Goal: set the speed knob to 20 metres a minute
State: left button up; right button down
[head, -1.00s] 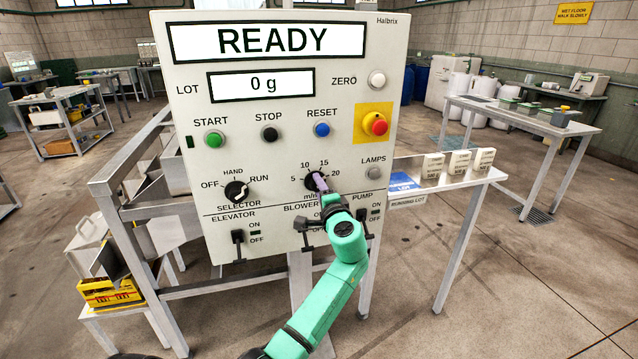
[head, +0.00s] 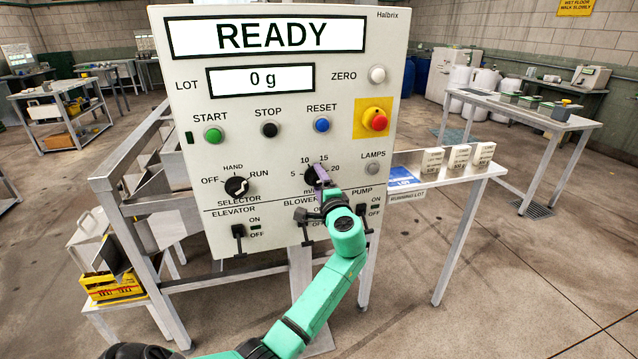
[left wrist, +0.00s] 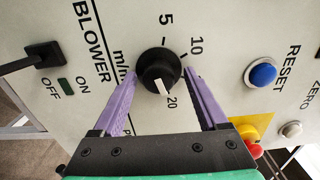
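The speed knob (left wrist: 158,68) is black and round with a white pointer. In the left wrist view the pointer aims at about the 20 mark; the 5 and 10 also show, while the 15 is hidden by a finger. In the head view the knob (head: 311,176) is partly covered by my left gripper (head: 321,177). In the left wrist view the purple fingers of my left gripper (left wrist: 161,73) stand apart on either side of the knob, with a small gap on the right; contact on the left is unclear. My right gripper is not in view.
The selector knob (head: 236,187) sits left on the same panel. The blower switch (head: 303,222), elevator switch (head: 238,236) and pump switch lie close below. The blue reset button (head: 321,124) and red emergency stop (head: 375,121) are above.

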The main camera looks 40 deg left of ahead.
pick_arm(q)
jog(key=b+v, duration=0.2)
jog(key=v, duration=1.2)
jog(key=shift+d+b, duration=0.25)
jog(key=shift+b, duration=0.05)
jog(key=shift+s, duration=0.15)
